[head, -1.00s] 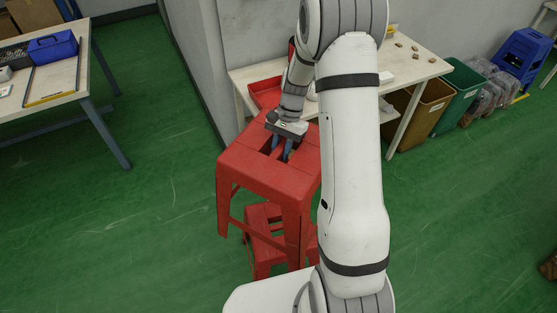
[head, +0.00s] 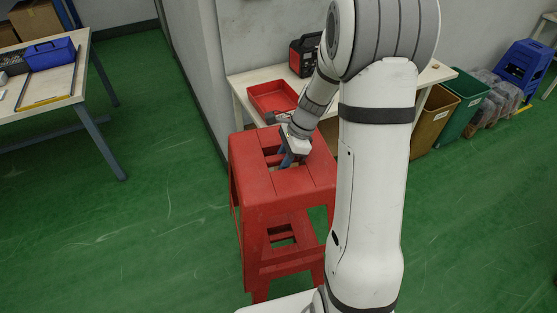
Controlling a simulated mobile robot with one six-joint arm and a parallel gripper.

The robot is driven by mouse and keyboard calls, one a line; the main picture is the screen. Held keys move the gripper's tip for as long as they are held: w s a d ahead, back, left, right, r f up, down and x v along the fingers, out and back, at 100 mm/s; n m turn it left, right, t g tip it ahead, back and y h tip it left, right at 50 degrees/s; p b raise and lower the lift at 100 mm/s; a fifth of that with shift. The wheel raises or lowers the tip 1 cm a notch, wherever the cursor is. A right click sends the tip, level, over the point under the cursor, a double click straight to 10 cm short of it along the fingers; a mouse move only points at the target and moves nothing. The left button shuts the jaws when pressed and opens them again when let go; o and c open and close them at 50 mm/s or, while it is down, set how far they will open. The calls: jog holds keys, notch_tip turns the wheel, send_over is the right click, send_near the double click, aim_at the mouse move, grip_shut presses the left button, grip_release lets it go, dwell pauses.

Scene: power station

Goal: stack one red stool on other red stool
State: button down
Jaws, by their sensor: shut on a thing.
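One red stool (head: 262,186) is upright, its slotted seat in my gripper (head: 288,160). The gripper is shut on the seat at its middle slot, with the fingertips partly hidden in the opening. The other red stool (head: 262,258) stands below, on the green floor. The held stool is over it and its legs come down around or beside it. Whether the two stools touch is hard to tell. My arm hides the right side of both.
A white table against the wall holds a red tray (head: 272,95) and a red-black device (head: 305,55). Brown (head: 434,116) and green (head: 462,103) bins stand at the right. A workbench with a blue toolbox (head: 50,53) is at the left. The floor at left is clear.

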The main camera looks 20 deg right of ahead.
jog(key=shift+f+b, duration=15.35)
jog(key=shift+f, duration=4.2)
jog(key=c, duration=1.1)
grip_release()
jog(key=shift+f, duration=0.1)
jog(key=shift+p+v, duration=1.55)
jog(key=shift+v, duration=2.4)
